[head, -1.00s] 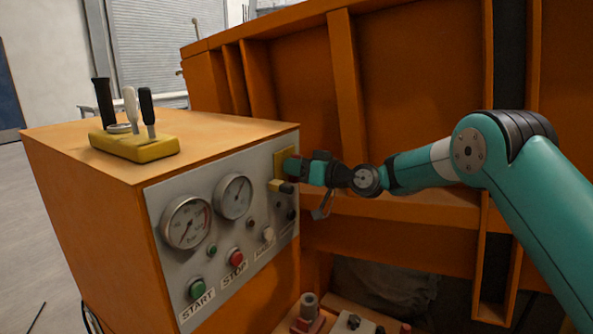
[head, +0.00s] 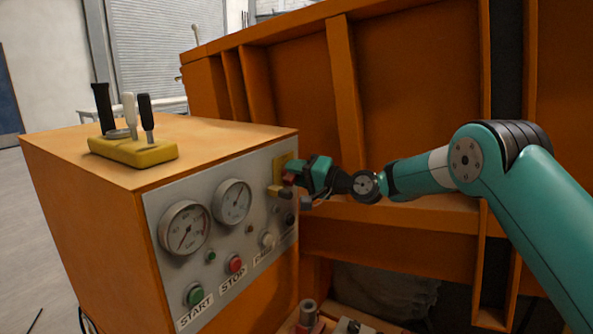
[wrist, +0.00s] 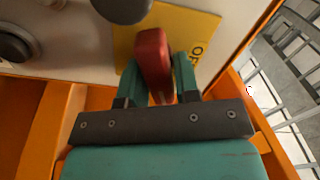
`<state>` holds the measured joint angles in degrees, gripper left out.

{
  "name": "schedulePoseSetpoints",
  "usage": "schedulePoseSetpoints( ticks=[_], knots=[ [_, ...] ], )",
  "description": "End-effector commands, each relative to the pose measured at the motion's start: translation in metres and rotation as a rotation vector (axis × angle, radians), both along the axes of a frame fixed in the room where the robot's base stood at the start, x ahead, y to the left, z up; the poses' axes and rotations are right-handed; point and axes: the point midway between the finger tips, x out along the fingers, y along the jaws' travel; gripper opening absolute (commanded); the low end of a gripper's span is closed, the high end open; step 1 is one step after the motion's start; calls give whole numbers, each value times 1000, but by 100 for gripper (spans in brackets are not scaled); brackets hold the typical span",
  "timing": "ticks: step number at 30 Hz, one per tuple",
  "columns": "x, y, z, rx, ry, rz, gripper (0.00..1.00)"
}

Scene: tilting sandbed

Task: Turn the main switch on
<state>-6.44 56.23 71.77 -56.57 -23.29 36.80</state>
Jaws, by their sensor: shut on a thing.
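The main switch has a red handle (wrist: 153,55) on a yellow plate (wrist: 195,28), with part of an "OF..." label showing at the plate's right in the wrist view. My gripper (wrist: 158,76) is shut on the red handle, with one teal finger on each side of it. The rest of the handle is hidden behind my gripper.
The panel (head: 165,270) also carries two gauges, a green START button (head: 195,294), a red STOP button (head: 235,264) and smaller knobs. A yellow lever block (head: 133,150) stands on the orange cabinet. An orange ribbed wall (head: 410,100) rises behind my arm.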

Motion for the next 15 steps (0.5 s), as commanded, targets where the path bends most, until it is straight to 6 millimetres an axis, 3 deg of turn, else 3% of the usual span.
schedulePoseSetpoints(
  ticks=[15],
  knots=[
    [1,-2,-2,189,285,-2,6]
  ],
)
